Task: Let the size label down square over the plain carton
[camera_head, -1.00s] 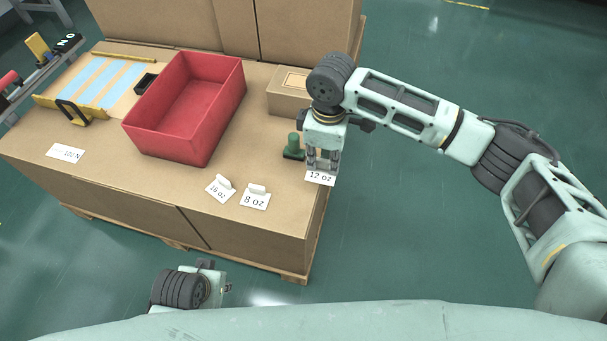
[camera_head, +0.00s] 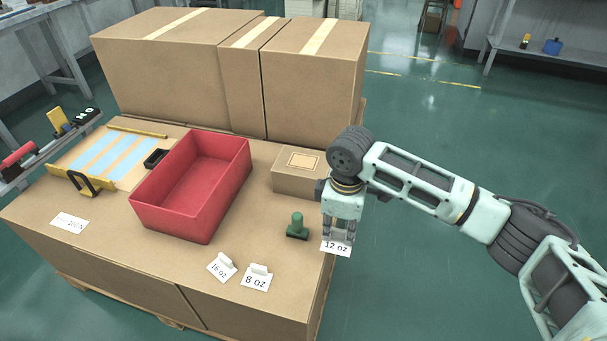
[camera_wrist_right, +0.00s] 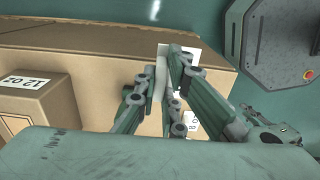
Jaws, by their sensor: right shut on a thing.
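The "12 oz" size label (camera_head: 337,248) is a white card hanging at the tips of my right gripper (camera_head: 340,233). The gripper is shut on it, by the right front part of the bench top. In the right wrist view the label (camera_wrist_right: 187,52) shows partly behind the fingers of the right gripper (camera_wrist_right: 168,85). The small plain carton (camera_head: 290,183) stands behind and left of the gripper, with a framed square on top. In the wrist view the carton (camera_wrist_right: 40,112) is at the left and bears an upside-down "12 oz" mark. The label is apart from it. My left gripper is out of view.
A green stamp-like piece (camera_head: 297,226) stands just left of the gripper. The "16 oz" (camera_head: 220,268) and "8 oz" (camera_head: 257,278) labels lie at the front. A red bin (camera_head: 150,216) is left of the carton. Tall boxes (camera_head: 315,85) rise behind.

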